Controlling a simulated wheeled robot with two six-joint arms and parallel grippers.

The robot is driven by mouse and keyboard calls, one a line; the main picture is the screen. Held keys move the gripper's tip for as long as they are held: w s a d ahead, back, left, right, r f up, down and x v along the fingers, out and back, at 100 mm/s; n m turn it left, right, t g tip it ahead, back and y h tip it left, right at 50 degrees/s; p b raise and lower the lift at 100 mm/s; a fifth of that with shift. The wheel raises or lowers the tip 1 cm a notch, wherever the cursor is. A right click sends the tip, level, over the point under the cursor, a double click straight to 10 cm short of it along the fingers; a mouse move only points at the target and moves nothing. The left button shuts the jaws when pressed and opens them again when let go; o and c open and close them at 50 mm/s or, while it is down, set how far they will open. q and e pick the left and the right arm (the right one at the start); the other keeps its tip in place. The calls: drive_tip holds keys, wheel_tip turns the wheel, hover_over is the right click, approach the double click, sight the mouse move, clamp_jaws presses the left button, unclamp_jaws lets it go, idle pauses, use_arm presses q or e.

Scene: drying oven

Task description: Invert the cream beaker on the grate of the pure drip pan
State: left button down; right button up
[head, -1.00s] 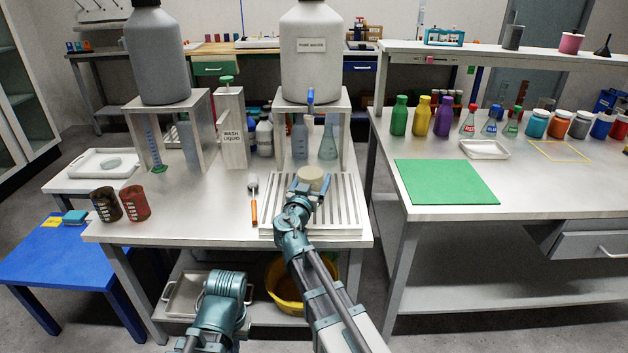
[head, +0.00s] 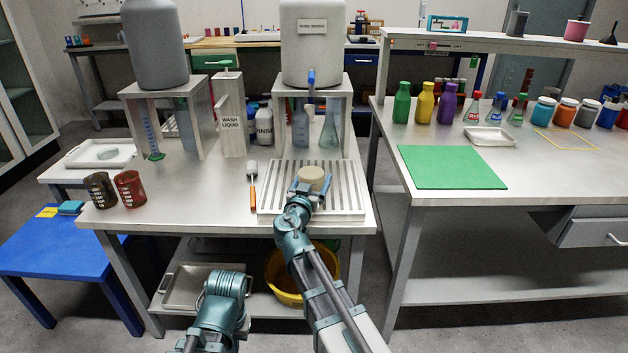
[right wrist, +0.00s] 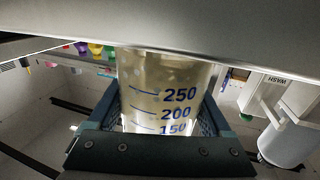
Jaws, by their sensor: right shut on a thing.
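The cream beaker (head: 312,174) is in my right gripper (head: 306,188), above the middle of the drip pan's slatted grate (head: 345,200). Its closed base faces up in the head view. In the right wrist view the beaker (right wrist: 165,90) shows blue marks 250, 200 and 150, with the fingers on both sides. That view is upside down, so the beaker is mouth down. A grey surface hides its rim, and I cannot tell whether it touches the grate. Of my left arm only a link shows at the bottom; its gripper is not visible.
A brush with an orange handle (head: 253,196) lies just left of the pan. The pure water tank (head: 314,45) stands on a stand behind it, its blue tap (head: 311,78) facing forward. Two dark beakers (head: 115,189) stand at the table's left. A green mat (head: 452,167) lies on the right table.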

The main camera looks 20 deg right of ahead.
drive_tip(key=shift+f, duration=0.3)
idle(0.5)
drive_tip(key=o, duration=1.3)
drive_tip(key=shift+c, duration=0.2)
drive_tip(key=v, duration=1.4)
drive_tip(key=shift+w, duration=0.1)
